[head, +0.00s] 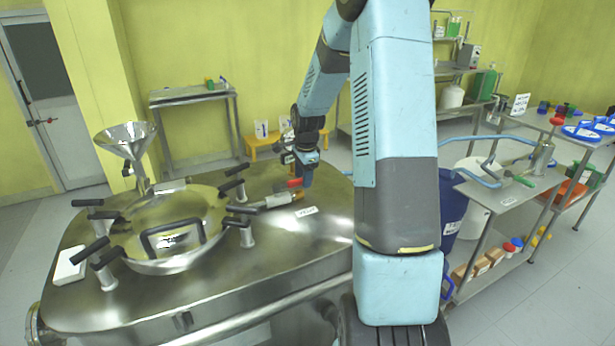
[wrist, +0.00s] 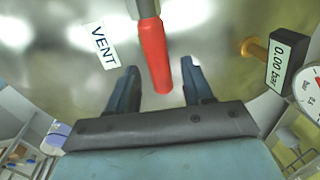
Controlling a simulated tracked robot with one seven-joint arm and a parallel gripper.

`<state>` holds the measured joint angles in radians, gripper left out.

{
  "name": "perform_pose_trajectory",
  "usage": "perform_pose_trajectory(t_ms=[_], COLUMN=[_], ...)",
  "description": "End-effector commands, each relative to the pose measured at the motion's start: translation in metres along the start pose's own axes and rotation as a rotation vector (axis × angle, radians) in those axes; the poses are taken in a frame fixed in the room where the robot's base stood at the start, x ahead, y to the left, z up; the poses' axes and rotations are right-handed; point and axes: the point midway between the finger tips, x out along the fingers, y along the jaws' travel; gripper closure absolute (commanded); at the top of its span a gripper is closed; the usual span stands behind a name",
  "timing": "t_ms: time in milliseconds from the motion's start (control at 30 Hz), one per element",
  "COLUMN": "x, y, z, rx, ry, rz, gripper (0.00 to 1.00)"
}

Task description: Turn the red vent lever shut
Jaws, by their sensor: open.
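The red vent lever (wrist: 154,58) shows in the wrist view, pointing between the two fingers of my gripper (wrist: 158,80). The fingers are apart, one on each side of the lever, with a gap on both sides. In the head view the red lever (head: 294,183) is small, on the steel vessel top. My gripper (head: 306,172) is close beside it there, partly hidden by my own arm. A white label reading VENT (wrist: 102,46) lies left of the lever in the wrist view.
A gauge (wrist: 308,92) and a 0.00 bar display (wrist: 281,60) stand at the right in the wrist view. In the head view a round hatch (head: 170,228) with several black-handled clamps and a steel funnel (head: 126,140) are on the vessel's left. A steel cart (head: 505,190) stands right.

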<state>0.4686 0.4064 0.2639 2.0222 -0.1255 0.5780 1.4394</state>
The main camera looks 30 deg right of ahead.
Motion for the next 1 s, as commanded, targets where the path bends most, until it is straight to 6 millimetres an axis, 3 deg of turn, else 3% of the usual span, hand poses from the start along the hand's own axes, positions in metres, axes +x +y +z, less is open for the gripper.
perform_pose_trajectory(t_ms=[400,933,1000], x=[0.0075,0.0073,0.0072], y=[0.0000,-0.0001,-0.0002], z=[0.0000,-0.0004,-0.0005], rx=[0.001,0.001,0.001], ry=[0.000,0.000,0.000], rz=[-0.001,-0.001,-0.001], gripper=[0.49,0.99,1.00])
